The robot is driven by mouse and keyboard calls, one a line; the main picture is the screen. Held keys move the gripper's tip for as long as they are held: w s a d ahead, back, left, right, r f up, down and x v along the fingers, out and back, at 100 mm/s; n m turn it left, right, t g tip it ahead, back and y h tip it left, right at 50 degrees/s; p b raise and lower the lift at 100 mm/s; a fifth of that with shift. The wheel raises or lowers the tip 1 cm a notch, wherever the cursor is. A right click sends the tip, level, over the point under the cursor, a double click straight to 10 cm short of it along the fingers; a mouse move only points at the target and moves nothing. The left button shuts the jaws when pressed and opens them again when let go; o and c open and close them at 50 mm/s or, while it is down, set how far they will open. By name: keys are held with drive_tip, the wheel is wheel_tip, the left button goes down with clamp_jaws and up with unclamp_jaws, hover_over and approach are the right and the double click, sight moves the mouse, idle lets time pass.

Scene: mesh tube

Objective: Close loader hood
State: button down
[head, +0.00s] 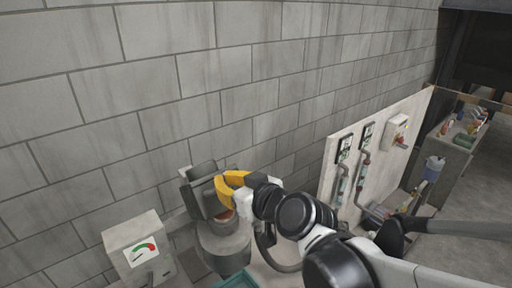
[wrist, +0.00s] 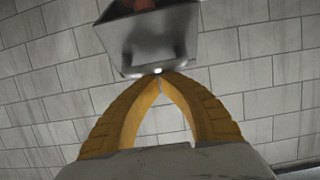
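The loader hood (head: 203,190) is a dark grey metal piece that stands raised at the back of the round grey loader (head: 224,246), against the wall. An opening with something orange-brown (head: 226,214) shows below it. My gripper (head: 220,190) has yellow curved fingers and is right beside the hood, partly in front of it and the opening. In the wrist view the fingertips meet at the edge of a grey metal part (wrist: 150,38), which looks like part of the loader or hood. I cannot tell whether they touch it. Nothing shows between the fingers.
A grey box with a coloured gauge (head: 140,250) stands left of the loader. A teal-edged bin (head: 238,281) is in front. A pale panel (head: 375,150) with pipes and switches is at the right, and a cluttered bench (head: 455,140) beyond. The block wall is close behind.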

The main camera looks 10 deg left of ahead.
drive_tip(key=s+d+f+b, duration=0.3)
drive_tip(key=f, duration=0.2)
drive_tip(key=s+d+f+b, duration=0.2)
drive_tip(key=d+f+b, duration=0.1)
drive_tip(key=f, duration=0.3)
drive_tip(key=shift+s+d+f+b, duration=0.15)
drive_tip(key=shift+s+d+b, duration=0.2)
drive_tip(key=shift+s+b, duration=0.05)
